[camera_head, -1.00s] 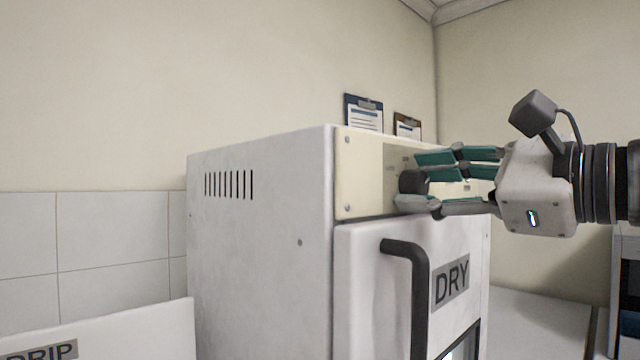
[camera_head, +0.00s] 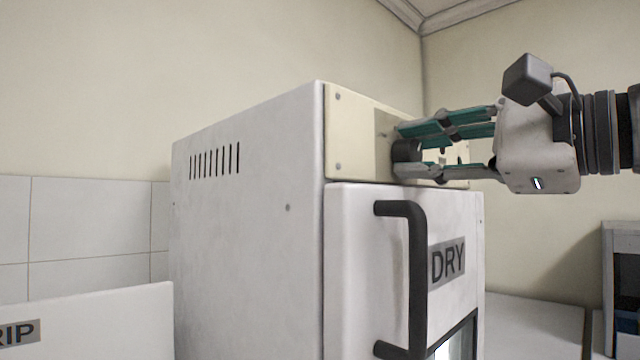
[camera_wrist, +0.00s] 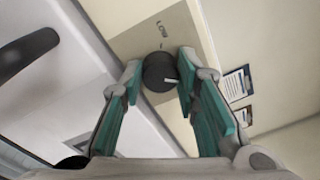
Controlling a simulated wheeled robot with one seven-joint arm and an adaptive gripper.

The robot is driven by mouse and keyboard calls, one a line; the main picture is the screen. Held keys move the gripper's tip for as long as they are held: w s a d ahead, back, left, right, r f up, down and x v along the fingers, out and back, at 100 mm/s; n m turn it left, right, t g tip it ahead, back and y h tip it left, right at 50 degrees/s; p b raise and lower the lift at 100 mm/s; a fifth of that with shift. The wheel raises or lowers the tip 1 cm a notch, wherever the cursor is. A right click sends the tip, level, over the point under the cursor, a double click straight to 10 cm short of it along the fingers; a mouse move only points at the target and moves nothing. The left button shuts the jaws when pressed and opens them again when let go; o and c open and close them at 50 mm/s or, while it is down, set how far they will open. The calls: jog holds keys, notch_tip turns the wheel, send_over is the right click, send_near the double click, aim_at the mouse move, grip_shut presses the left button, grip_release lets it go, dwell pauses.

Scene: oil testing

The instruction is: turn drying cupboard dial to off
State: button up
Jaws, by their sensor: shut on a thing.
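The drying cupboard (camera_head: 250,220) is a white box with a door marked DRY and a cream control panel (camera_head: 350,135) above the door. Its dial (camera_head: 407,151) is a round black knob on that panel. In the wrist view the dial (camera_wrist: 160,72) carries a pale pointer mark toward its right side. My gripper (camera_head: 405,150) reaches in from the right, with its teal-padded fingers closed on either side of the dial. The wrist view shows the fingertips (camera_wrist: 160,68) at the dial's left and right edges. Most panel lettering is hidden or too small to read.
A black door handle (camera_head: 416,280) sticks out below the panel. A white box marked with a partly cut-off label (camera_head: 90,320) stands at lower left. Clipboards (camera_wrist: 236,85) show beyond the panel in the wrist view. A counter (camera_head: 530,320) lies at the right.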

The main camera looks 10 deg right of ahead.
jog(key=n+b, duration=0.4)
jog(key=b, duration=0.1)
jog(key=shift+f+n, duration=0.3)
jog(key=n+b, duration=0.3)
jog(key=shift+r+y, duration=0.1)
jog(key=shift+y, duration=0.3)
jog(key=shift+b, duration=0.3)
jog(key=o, duration=1.2)
jog(key=shift+c, duration=0.2)
jog(key=shift+d, duration=0.1)
jog(key=v, duration=0.8)
jog(key=shift+s, duration=0.1)
